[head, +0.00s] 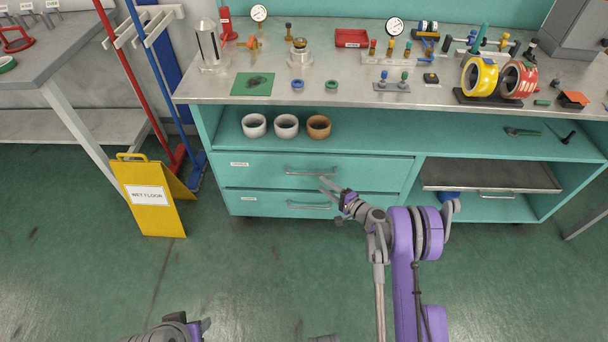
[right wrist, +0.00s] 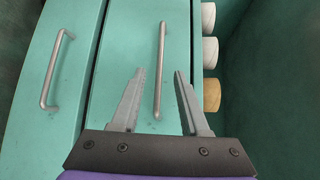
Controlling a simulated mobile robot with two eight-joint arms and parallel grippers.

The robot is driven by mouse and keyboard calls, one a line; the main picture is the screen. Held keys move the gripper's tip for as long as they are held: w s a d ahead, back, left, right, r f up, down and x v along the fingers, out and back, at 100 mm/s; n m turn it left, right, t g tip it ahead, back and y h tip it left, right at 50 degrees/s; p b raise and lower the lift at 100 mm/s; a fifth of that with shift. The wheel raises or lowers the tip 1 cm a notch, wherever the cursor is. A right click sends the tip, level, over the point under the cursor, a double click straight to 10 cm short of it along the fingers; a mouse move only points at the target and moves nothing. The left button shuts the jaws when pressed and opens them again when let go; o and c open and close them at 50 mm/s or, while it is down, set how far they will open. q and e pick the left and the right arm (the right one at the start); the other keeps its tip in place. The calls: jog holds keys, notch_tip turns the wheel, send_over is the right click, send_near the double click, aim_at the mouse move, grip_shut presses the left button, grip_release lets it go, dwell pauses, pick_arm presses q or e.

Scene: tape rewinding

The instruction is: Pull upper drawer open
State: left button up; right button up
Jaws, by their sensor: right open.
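The upper drawer (head: 265,171) is a teal front with a white label and a grey bar handle (head: 310,173). It looks shut. In the right wrist view, which is turned sideways, the upper drawer (right wrist: 115,50) shows its handle (right wrist: 161,60) running between my fingertips. My right gripper (head: 325,185) is open and empty at the right end of this handle. Its open fingers (right wrist: 159,71) also show in the right wrist view. I cannot tell whether they touch the bar. My left gripper (head: 203,325) shows only partly at the bottom edge, its jaws unclear.
The lower drawer (head: 265,203) sits below with its own handle (head: 308,206). Three cups (head: 286,126) stand on the shelf above. A yellow wet floor sign (head: 150,197) stands to the left. The green floor (head: 260,260) before the drawers is open.

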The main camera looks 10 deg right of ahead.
aim_at(307, 173)
jog(key=b+x, duration=0.1)
jog(key=x, duration=0.8)
jog(key=shift+w+a, duration=0.25)
grip_shut()
dwell(1.0)
